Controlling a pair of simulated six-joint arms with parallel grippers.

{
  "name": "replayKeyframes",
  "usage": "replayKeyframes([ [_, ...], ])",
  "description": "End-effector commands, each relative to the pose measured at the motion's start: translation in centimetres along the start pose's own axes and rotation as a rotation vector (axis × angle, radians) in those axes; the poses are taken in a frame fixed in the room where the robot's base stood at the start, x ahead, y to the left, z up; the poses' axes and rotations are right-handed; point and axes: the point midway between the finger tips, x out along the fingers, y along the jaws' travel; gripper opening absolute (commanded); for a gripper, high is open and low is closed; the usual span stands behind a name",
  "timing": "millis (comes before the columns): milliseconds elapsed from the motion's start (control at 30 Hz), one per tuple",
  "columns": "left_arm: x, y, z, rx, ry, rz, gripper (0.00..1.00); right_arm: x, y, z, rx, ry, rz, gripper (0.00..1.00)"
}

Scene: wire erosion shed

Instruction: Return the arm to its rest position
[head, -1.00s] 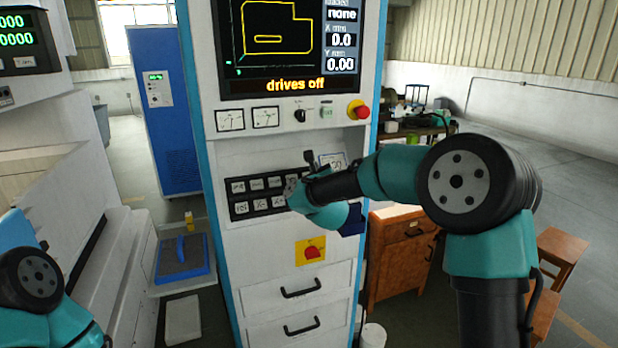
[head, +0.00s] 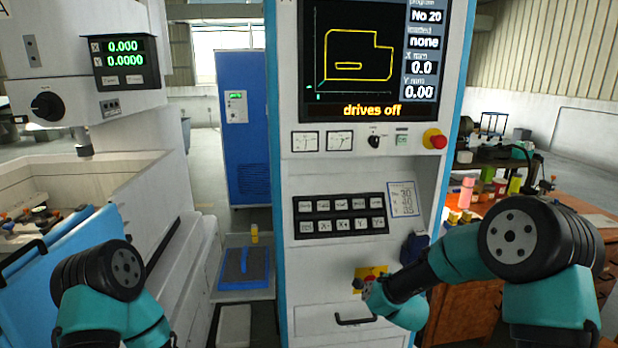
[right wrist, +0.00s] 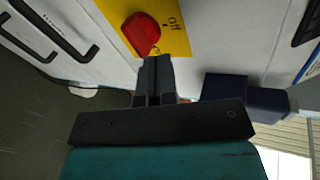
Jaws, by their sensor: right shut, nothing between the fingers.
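My right gripper (head: 361,284) is in front of the lower part of the control cabinet (head: 283,262), beside the yellow plate with the red switch (head: 371,272). In the right wrist view the gripper (right wrist: 154,62) is shut and empty, just below the red switch (right wrist: 141,34); I cannot tell whether it touches it. My left arm shows at the lower left of the head view, but its gripper is out of frame. The keypad (head: 340,216) is above my right gripper and clear of it. The screen (head: 372,60) reads "drives off".
A dark blue box (head: 415,247) sits on the cabinet's right side, close to my right forearm. A drawer handle (head: 355,320) is below the gripper. A wooden bench (head: 455,300) with several small items stands right. The machine tank (head: 60,270) is left.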

Motion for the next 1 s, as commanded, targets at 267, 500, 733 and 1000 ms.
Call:
replayKeyframes([
  [267, 0.0, 0.0, 0.0, 0.000, 0.000, 0.000, 0.46, -3.8, 16.3, -2.9, -0.490, -0.141, 0.373, 0.00],
  [500, 0.0, 0.0, 0.0, 0.000, 0.000, 0.000, 0.46, -11.1, 28.5, -4.5, -0.865, -0.430, 0.638, 0.00],
  [733, 0.0, 0.0, 0.0, 0.000, 0.000, 0.000, 0.46, -18.9, 36.1, -4.9, -1.110, -0.768, 0.767, 0.00],
  [1000, 0.0, 0.0, 0.0, 0.000, 0.000, 0.000, 0.46, -21.2, 37.7, -4.9, -1.173, -0.876, 0.779, 0.00],
])
